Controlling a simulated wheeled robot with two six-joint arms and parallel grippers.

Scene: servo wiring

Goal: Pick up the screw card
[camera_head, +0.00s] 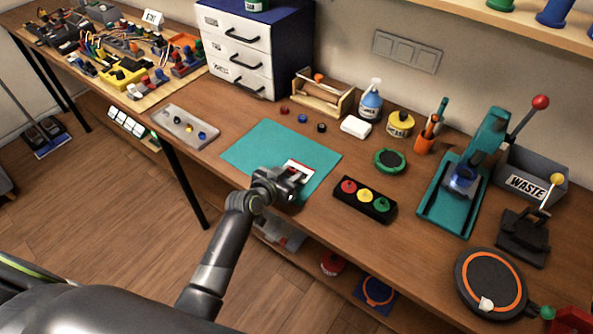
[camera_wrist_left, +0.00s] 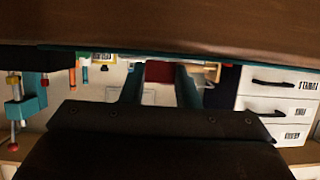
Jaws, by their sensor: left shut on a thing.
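The screw card (camera_head: 299,167), white with a red edge, shows at the teal mat (camera_head: 262,143) on the workbench. My left gripper (camera_head: 287,180) is at the card's near edge and is shut on it. The gripper hides the near part of the card. In the left wrist view a dark red patch (camera_wrist_left: 159,72) shows between the two fingers. I cannot tell whether the card touches the mat or is just above it. My right gripper is not in view.
A black box with red, yellow and green buttons (camera_head: 364,198) lies right of the mat. A grey tray (camera_head: 186,126) lies to its left. Small caps, a white block (camera_head: 355,127) and a green round dish (camera_head: 389,161) stand behind and right. The mat's left part is bare.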

